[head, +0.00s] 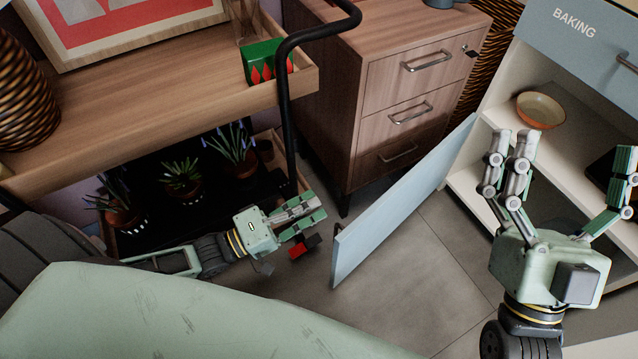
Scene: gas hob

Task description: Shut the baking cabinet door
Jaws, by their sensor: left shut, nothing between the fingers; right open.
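The baking cabinet (577,143) stands at the right, with the word BAKING on its blue-grey drawer front (572,32). Its light blue door (400,205) is swung wide open, standing out to the left over the floor. My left gripper (312,208) is shut and empty, just left of the door's free edge; a small gap seems to lie between them. My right gripper (575,175) is open, with its fingers spread upward in front of the cabinet's open shelves. It hides part of the shelves.
An orange-rimmed bowl (540,108) sits on the cabinet's upper shelf. A wooden drawer unit (385,85) stands behind the door. A wooden cart (160,95) with a black handle and potted plants (182,178) is at the left. Grey tiled floor (430,270) is clear right of the door.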

